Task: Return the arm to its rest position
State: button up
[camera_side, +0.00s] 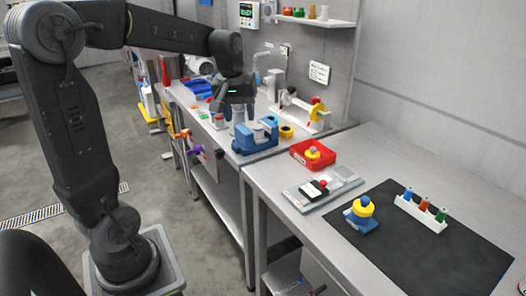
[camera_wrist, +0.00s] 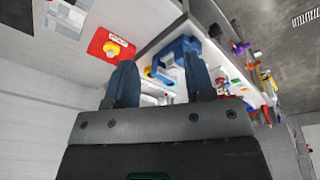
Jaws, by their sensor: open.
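My arm reaches over from the left in the side view, raised and bent. My gripper (camera_side: 239,112) hangs fingers-down over the far bench, near the blue vise-like fixture (camera_side: 250,143). In the wrist view my gripper (camera_wrist: 158,63) has its two blue fingers wide apart, with nothing held between them. The blue fixture (camera_wrist: 182,46) shows beyond the fingers there. A grey upright piece shows near the fingers in the side view; I cannot tell how far it is from them.
The near bench holds a red tray (camera_side: 299,150), a grey panel with a red button (camera_side: 321,184), a yellow-and-blue button unit (camera_side: 361,222) and a white rack of small bottles (camera_side: 420,216) on a black mat (camera_side: 430,262). Tools hang along the far bench's front. Floor at left is open.

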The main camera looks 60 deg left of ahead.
jog(key=s+d+m+t+h, duration=0.1)
jog(key=s+d+m+t, duration=0.2)
jog(key=s+d+m, duration=1)
jog(key=w+a+n+g, duration=0.1)
jog(key=w+a+n, duration=0.1)
jog(key=w+n, duration=0.55)
jog(key=n+g, duration=0.4)
jog(key=n, duration=0.9)
send_over(219, 152)
jog(key=a, duration=0.2)
notch_tip(219, 152, down, 10)
jog(key=f, duration=1.2)
jog(key=shift+w+d+f, duration=0.2)
jog(key=shift+d+f, duration=0.05)
jog(key=shift+f, duration=0.15)
jog(key=shift+c, duration=0.4)
